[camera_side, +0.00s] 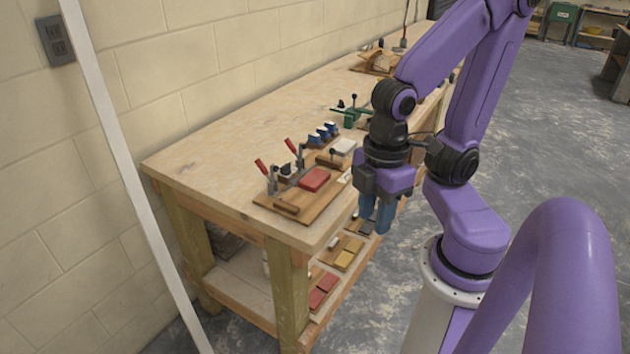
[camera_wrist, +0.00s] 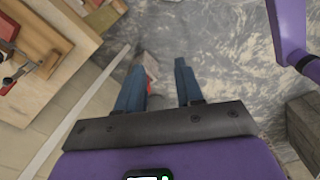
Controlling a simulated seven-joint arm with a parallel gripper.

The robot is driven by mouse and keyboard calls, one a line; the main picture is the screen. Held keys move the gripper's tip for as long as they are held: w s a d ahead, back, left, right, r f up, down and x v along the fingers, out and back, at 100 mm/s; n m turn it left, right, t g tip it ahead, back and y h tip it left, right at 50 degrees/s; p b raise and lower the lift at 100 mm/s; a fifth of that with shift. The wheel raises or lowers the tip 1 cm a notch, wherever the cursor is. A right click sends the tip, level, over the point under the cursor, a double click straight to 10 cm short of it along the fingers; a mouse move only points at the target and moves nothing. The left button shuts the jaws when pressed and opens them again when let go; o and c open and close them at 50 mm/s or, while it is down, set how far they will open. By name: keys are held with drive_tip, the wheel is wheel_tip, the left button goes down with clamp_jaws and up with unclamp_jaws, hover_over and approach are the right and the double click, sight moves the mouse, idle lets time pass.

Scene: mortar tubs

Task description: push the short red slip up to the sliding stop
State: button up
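A flat red slip (camera_side: 315,179) lies on a wooden fixture board (camera_side: 322,207) at the near end of the bench top. A small brown block (camera_side: 287,207) sits at the board's front left, and a piece with a black knob (camera_side: 333,153) stands behind the slip. I cannot tell which one is the sliding stop. My gripper (camera_side: 376,214) hangs past the bench's right edge, to the right of the slip and apart from it. In the wrist view its two blue fingers (camera_wrist: 160,82) are spread apart, with no object clearly held; a small red patch shows between them.
The bench (camera_side: 230,130) carries red-handled clamps (camera_side: 293,148), blue pieces (camera_side: 322,132) and a green tool (camera_side: 350,114) farther back. The lower shelf holds more red pieces (camera_side: 322,290) and yellow pieces (camera_side: 349,254). Open grey floor (camera_side: 545,130) lies to the right.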

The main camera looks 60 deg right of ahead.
idle(0.3)
drive_tip(key=c, duration=0.3)
drive_tip(key=shift+w, duration=0.25)
clamp_jaws()
drive_tip(key=w+d+f+n+h, duration=0.1)
drive_tip(key=w+f+h, duration=0.15)
drive_tip(key=w, duration=0.55)
drive_tip(key=w+f+n+h, duration=0.1)
drive_tip(key=w+f+h, duration=0.15)
drive_tip(key=w, duration=0.55)
drive_tip(key=n+h, duration=0.3)
drive_tip(key=h, duration=0.1)
approach(307, 189)
drive_tip(key=f, duration=0.4)
drive_tip(key=shift+a, duration=0.3)
drive_tip(key=d, duration=0.3)
drive_tip(key=shift+w+d+f, duration=0.1)
drive_tip(key=shift+f, duration=0.1)
drive_tip(key=shift+d, duration=0.6)
